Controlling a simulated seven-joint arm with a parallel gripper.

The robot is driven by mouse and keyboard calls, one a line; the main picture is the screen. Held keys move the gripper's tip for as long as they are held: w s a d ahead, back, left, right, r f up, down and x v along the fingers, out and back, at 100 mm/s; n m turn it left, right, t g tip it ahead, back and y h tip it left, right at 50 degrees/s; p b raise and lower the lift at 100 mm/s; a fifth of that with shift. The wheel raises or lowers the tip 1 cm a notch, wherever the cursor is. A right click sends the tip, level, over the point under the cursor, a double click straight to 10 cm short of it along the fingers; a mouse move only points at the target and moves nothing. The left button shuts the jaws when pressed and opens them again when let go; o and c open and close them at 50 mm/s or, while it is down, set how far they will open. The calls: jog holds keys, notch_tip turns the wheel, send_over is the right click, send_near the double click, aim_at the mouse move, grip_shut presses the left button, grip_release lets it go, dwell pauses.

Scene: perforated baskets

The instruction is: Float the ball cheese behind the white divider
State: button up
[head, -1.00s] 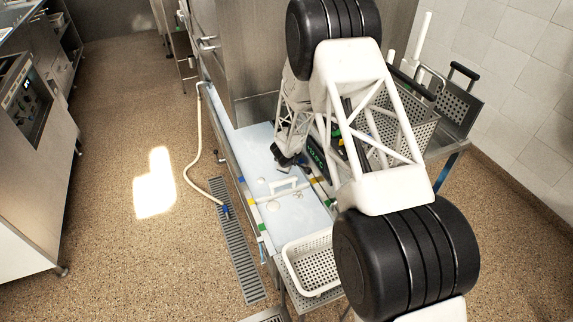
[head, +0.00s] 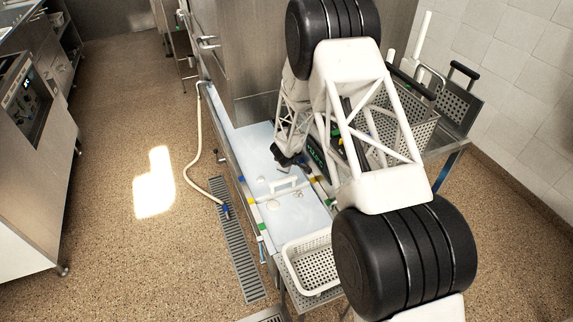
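A long trough (head: 256,147) holds a pale blue bath in the head view. A white divider (head: 284,187) with a raised handle crosses it between two yellow marks. Small pale cheese pieces float near it: one (head: 273,204) lies on the near side, one (head: 261,179) lies at the far side toward the left, and another small one (head: 299,194) lies near the handle's right end. They are too small to tell which is the ball cheese. My gripper (head: 285,160) is a dark shape low over the bath beyond the divider. Its fingertips and anything between them are not clear.
An empty white perforated basket (head: 314,265) stands at the trough's near end. Metal perforated baskets (head: 415,120) stand to the right, partly behind my arm. Blue, yellow and green marks line the trough's edges. A hose (head: 199,160) and floor drain (head: 238,240) lie left.

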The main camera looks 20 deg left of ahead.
jog(key=shift+f, duration=0.65)
dwell(1.0)
jog(key=o, duration=1)
jog(key=shift+r, duration=4)
